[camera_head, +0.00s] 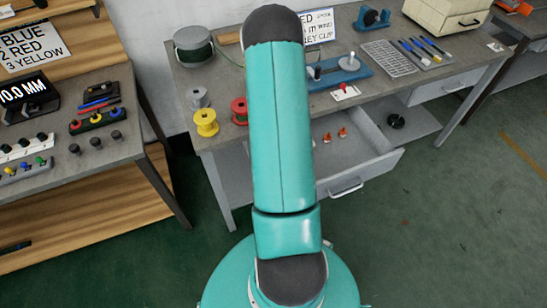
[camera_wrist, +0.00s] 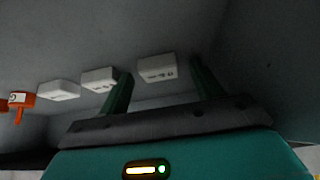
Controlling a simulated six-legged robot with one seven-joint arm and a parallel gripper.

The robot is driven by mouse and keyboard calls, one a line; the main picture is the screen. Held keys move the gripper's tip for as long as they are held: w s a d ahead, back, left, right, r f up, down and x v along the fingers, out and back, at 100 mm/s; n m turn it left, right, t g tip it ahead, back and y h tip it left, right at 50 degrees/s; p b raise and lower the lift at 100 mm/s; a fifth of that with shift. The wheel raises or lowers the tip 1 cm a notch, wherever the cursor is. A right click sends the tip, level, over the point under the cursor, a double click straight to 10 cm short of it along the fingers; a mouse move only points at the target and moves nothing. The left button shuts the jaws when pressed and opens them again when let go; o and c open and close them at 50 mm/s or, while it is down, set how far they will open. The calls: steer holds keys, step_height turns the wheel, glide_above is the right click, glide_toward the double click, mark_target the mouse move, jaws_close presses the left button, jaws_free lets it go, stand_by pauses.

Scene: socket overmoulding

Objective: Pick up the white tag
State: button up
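Three small white tags show in the wrist view: a left one (camera_wrist: 58,90), a middle one (camera_wrist: 100,79) and a right one (camera_wrist: 157,67), on a grey surface that looks like a drawer interior. Each has faint dark marks that I cannot read. My gripper (camera_wrist: 165,76) is open, its two green fingers apart. The right tag appears between the fingertips, and the left finger partly overlaps the middle tag's edge. I cannot tell whether a finger touches any tag. In the head view my arm hides the gripper and these tags.
An orange piece (camera_wrist: 20,102) lies left of the tags. Yellow (camera_head: 206,123) and red (camera_head: 239,110) spools stand on the workbench (camera_head: 215,88) above. Grey walls enclose the gripper closely.

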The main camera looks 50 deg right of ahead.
steer(key=c, duration=1)
steer(key=shift+o, duration=0.2)
steer(key=shift+r, duration=0.15)
step_height(320, 180, up, 18)
